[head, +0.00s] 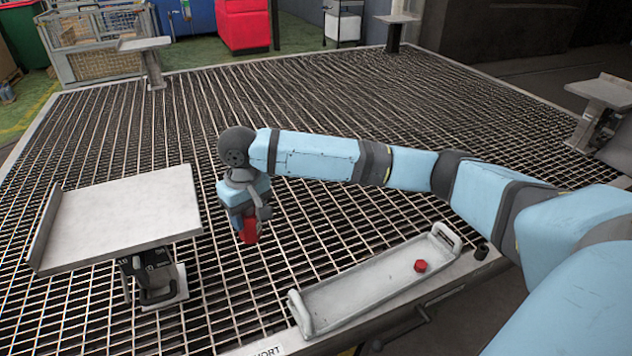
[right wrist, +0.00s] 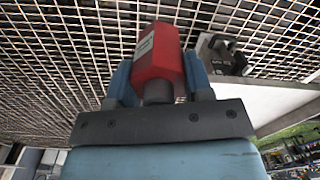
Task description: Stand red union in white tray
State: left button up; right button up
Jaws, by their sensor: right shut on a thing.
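The red union (head: 250,230) is held by my right gripper (head: 241,214) above the grating, between the square plate and the tray. In the right wrist view the red union (right wrist: 158,58) is a faceted red body with a pale label and a grey collar, gripped between the blue fingers (right wrist: 158,85). The white tray (head: 345,293) is long and shallow with a raised handle at each end. It lies to the right of and nearer than my gripper. A small red piece (head: 420,265) sits in its right half. My left gripper is not in view.
A pale square plate on a stand (head: 120,215) rises at the left, near my right gripper. A short dark cylinder (head: 482,251) stands just right of the tray. The metal grating (head: 330,95) is mostly clear. Other stands are at its far edges.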

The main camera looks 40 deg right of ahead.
aim_at(354, 292)
jog(key=z, duration=1.05)
jog(key=i+j+z, duration=0.15)
jog(key=i, duration=0.25)
